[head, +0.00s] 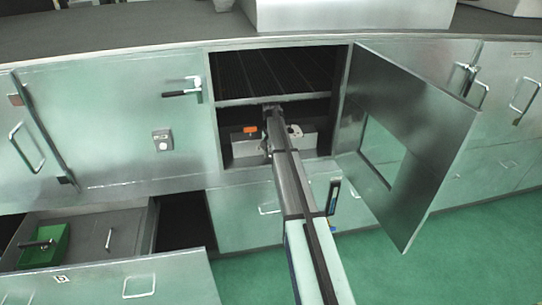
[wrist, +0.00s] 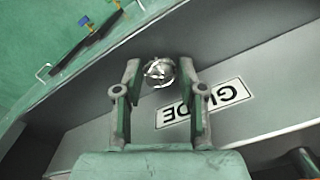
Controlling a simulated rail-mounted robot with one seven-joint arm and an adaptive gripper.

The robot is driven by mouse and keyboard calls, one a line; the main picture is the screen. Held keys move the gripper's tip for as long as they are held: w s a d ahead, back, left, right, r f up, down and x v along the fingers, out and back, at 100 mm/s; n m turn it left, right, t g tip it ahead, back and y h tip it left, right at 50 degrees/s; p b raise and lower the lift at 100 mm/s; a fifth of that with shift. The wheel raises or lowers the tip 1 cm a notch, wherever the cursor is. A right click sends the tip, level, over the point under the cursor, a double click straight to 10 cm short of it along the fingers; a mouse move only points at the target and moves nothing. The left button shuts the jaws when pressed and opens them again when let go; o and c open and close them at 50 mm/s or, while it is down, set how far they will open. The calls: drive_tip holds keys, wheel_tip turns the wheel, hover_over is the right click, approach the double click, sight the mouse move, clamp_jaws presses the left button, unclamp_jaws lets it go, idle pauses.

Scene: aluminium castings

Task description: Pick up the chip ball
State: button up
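The chip ball (wrist: 160,72) is a shiny, crumpled silver ball in the wrist view. It lies between the two fingertips of my gripper (wrist: 160,76), on or just above a grey surface. The fingers are spread, one on each side of the ball, with a narrow gap seeming to show at each side; firm contact cannot be made out. In the head view my arm reaches into the open cabinet (head: 212,95), and the ball cannot be made out there.
A label reading GUIDE (wrist: 203,103) is beside the ball. The open cabinet door (head: 420,125) with a window stands right of my arm. An open drawer (head: 90,222) at lower left holds a green box (head: 45,245). A shelf (head: 272,99) crosses the cabinet.

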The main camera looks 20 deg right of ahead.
drive_tip(key=c, duration=0.7)
drive_tip(key=shift+r, duration=0.15)
